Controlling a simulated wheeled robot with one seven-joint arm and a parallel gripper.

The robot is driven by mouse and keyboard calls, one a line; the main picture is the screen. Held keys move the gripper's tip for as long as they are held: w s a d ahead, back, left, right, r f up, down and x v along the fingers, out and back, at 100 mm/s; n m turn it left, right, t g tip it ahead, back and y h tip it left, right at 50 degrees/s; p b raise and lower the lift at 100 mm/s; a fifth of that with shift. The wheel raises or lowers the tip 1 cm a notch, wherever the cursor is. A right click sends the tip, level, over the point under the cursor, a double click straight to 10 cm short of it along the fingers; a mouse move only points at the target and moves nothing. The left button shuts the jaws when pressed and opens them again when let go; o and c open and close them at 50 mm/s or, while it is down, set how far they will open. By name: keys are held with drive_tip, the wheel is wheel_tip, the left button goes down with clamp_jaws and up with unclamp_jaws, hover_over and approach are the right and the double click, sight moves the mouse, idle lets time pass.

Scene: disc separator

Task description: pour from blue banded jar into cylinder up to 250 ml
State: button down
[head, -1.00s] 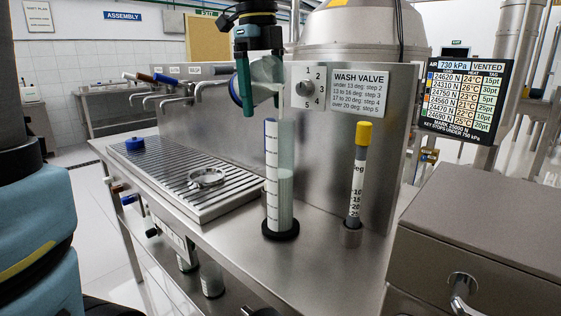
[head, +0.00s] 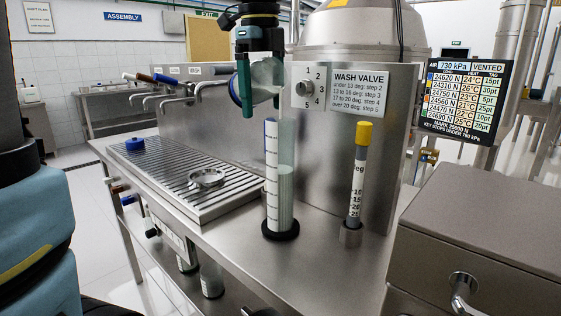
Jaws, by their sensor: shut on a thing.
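My gripper (head: 260,88) is shut on the blue banded jar (head: 267,73), seen from the head view at top centre. The jar is clear with pale contents and is tipped well over, with a blue edge (head: 234,90) at its left. Its right end is above the mouth of the cylinder. The cylinder (head: 279,185) is tall, clear and upright on a black round base (head: 280,231). It has a white scale strip with a blue top, and pale green-grey liquid fills roughly its lower half. The scale figures are too small to read.
A yellow-capped thermometer-like tube (head: 357,180) stands right of the cylinder. A ribbed drain tray (head: 170,180) at left holds a blue cap (head: 134,144) and a steel ring (head: 206,178). A steel panel (head: 330,140) rises behind. A steel box (head: 480,235) stands at right front.

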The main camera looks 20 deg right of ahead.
idle(0.5)
drive_tip(key=shift+f+t, duration=0.1)
drive_tip(key=shift+t, duration=0.2)
idle(0.4)
drive_tip(key=shift+f+y, duration=0.1)
drive_tip(key=shift+y, duration=0.2)
drive_tip(key=r+p, duration=0.1)
drive_tip(key=p, duration=0.1)
drive_tip(key=shift+r+g+p, duration=0.2)
drive_tip(key=shift+g+p, duration=0.2)
drive_tip(key=shift+s+r+g+h+p, duration=0.15)
drive_tip(key=shift+g+h+p, duration=0.6)
drive_tip(key=shift+p, duration=0.2)
drive_tip(key=shift+s+d+f+g, duration=0.1)
drive_tip(key=shift+d+f+g, duration=0.05)
drive_tip(key=shift+f+g, duration=0.1)
drive_tip(key=shift+r, duration=0.1)
